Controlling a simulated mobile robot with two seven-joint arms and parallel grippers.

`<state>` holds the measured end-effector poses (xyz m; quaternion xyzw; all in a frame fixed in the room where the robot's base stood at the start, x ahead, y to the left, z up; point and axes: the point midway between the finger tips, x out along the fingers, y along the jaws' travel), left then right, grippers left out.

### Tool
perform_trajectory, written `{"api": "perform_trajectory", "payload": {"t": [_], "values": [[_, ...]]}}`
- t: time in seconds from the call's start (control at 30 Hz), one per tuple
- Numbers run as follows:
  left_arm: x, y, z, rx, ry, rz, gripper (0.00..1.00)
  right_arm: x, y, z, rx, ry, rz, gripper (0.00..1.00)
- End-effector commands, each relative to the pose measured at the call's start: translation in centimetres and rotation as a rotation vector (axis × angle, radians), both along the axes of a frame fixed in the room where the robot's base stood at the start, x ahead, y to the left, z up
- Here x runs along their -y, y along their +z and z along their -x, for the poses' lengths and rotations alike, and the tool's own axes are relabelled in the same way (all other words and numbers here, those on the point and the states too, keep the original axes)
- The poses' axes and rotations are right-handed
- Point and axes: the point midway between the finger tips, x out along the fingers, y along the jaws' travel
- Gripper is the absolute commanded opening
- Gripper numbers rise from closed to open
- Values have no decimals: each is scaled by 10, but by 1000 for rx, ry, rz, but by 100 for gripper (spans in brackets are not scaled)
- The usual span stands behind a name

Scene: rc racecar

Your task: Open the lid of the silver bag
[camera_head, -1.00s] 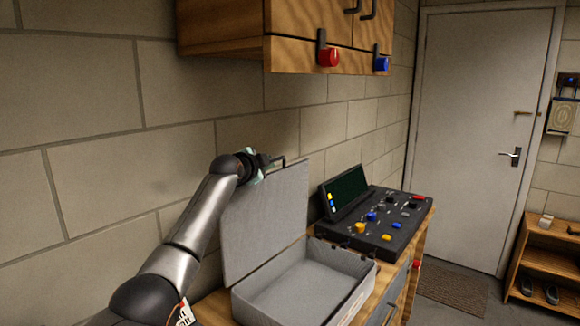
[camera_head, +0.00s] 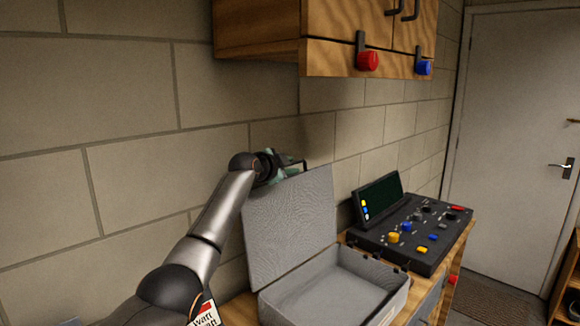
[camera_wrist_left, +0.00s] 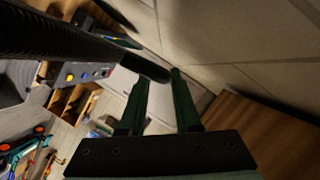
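The silver bag is a grey case whose open tray (camera_head: 335,290) sits on the wooden worktop. Its lid (camera_head: 290,225) stands raised, leaning back toward the wall. A dark handle (camera_head: 302,165) shows at the lid's top edge. My left gripper (camera_head: 288,166) is at that top edge, beside the handle. In the left wrist view, my left gripper's green fingers (camera_wrist_left: 160,78) are apart, with the end of a dark bar crossing near the fingertips. I cannot tell whether they touch it. My right gripper is not in view.
A black control panel (camera_head: 415,235) with a screen and coloured knobs stands right of the case. A wooden cabinet (camera_head: 325,35) with red and blue knobs hangs above. The block wall (camera_head: 130,130) is close behind my left arm. A door (camera_head: 515,130) is at the right.

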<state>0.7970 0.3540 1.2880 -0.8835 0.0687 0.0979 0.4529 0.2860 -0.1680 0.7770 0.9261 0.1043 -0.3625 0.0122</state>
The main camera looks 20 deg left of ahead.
Motion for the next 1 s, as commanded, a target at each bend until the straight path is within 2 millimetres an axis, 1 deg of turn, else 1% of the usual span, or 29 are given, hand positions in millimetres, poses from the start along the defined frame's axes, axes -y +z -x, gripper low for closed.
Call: {"api": "perform_trajectory", "payload": {"t": [0.03,0.1,0.37,0.53,0.77,1.0], "values": [[0,0,0,0,0,0,38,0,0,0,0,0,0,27],[0,0,0,0,0,-1,45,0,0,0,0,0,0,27],[0,0,0,-1,1,-1,45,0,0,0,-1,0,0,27],[-1,0,5,1,0,-1,45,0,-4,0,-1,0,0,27],[-2,3,23,2,2,-4,45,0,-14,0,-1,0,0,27],[-3,10,49,2,2,-4,45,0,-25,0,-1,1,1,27]]}}
